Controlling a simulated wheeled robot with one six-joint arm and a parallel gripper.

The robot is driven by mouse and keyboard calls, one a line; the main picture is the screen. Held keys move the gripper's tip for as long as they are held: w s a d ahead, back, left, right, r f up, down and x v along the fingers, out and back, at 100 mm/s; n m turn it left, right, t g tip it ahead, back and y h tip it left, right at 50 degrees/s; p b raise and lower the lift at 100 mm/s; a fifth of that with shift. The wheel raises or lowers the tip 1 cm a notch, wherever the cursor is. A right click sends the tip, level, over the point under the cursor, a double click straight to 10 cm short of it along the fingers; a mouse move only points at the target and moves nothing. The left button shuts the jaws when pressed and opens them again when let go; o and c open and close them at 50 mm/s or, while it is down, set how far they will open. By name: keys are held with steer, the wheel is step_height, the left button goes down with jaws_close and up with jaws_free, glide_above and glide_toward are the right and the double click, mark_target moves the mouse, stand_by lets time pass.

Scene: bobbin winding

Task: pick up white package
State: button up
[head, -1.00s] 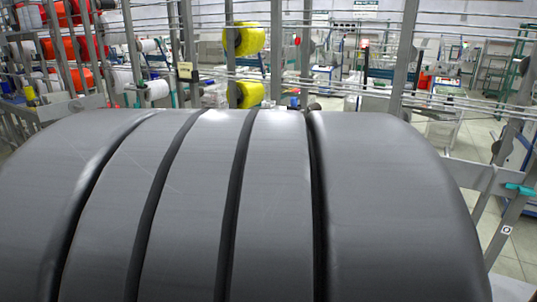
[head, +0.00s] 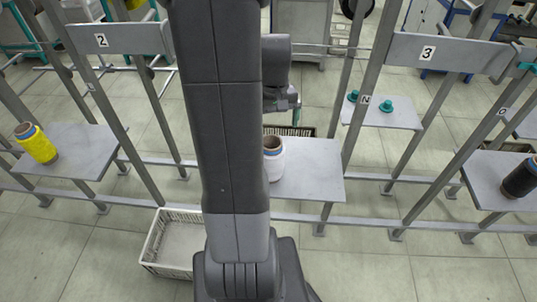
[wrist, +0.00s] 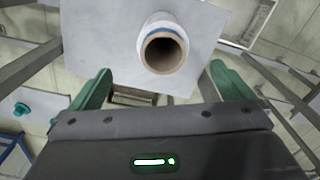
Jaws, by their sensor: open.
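The white package (head: 275,165) is a white yarn bobbin with a brown tube core and a blue band near its top. It stands upright on a grey shelf (head: 315,170) in the head view, partly hidden behind my arm. In the wrist view the white package (wrist: 160,24) is seen from above, with its open tube end facing the camera. My gripper (wrist: 160,69) is open, its two green fingers wide apart, one on each side of the package's line. The fingers do not touch it. In the head view, my gripper is mostly hidden, above and beyond the package.
A yellow bobbin (head: 37,143) sits on the left shelf, and a black bobbin (head: 520,180) on the right shelf. Two teal holders (head: 386,106) stand on a shelf behind. A white crate (head: 160,240) lies on the floor. Metal posts and rails surround the shelves.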

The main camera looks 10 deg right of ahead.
mark_target(273, 138)
step_height(273, 138, down, 6)
steer(key=shift+f, duration=0.1)
steer(key=f, duration=0.5)
steer(key=shift+w+a+f, duration=0.1)
steer(key=shift+w+a, duration=0.15)
steer(key=shift+w, duration=0.1)
steer(key=c, duration=1.5)
steer(key=shift+o, duration=0.2)
